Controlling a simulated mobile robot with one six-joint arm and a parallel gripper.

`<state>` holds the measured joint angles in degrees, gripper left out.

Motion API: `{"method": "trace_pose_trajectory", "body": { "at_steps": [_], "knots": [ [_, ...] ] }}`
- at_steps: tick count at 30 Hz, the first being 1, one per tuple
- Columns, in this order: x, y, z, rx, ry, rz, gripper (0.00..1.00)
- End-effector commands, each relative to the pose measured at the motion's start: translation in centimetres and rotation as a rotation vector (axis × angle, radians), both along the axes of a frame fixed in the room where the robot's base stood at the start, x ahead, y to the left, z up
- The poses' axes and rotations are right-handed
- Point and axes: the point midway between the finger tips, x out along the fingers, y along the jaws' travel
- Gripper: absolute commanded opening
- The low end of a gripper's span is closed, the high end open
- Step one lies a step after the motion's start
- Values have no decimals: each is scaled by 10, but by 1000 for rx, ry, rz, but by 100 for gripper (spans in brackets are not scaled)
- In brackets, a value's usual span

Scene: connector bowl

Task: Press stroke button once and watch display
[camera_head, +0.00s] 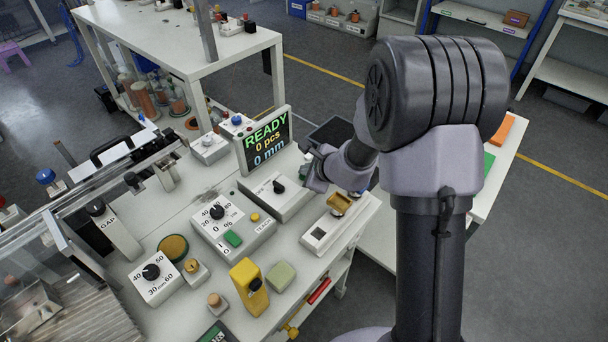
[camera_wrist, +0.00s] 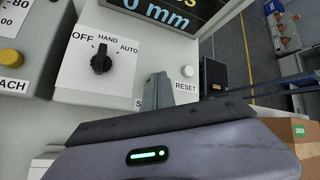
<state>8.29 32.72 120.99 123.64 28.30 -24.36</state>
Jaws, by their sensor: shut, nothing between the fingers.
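The display (camera_head: 265,140) stands upright at the back of the bench and reads READY, 0 pcs, 0 mm; its lower edge with "0 mm" also shows in the wrist view (camera_wrist: 160,14). A white control box (camera_head: 262,202) in front of it carries a black rotary switch (camera_wrist: 101,58) marked OFF, HAND, AUTO. My gripper (camera_wrist: 158,92) is shut and empty over the right part of this box. A label starting with "S" shows beside the fingers, its rest hidden. The stroke button is not visible; my gripper may cover it. A pale button (camera_wrist: 187,71) sits above the RESET label.
A dial box with a green button (camera_head: 233,239) and a yellow TEACH button (camera_head: 255,217) is left of the switch box. A yellow device (camera_head: 249,286) stands at the bench front.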

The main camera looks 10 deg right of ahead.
Motion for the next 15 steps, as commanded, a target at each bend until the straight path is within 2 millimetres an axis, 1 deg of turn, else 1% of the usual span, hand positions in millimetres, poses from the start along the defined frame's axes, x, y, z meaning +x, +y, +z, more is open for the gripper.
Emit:
{"method": "trace_pose_trajectory", "body": {
  "at_steps": [10,15],
  "knots": [
    [0,0,-1,0,1,0,0],
    [0,0,5,0,1,1,0]
  ]
}}
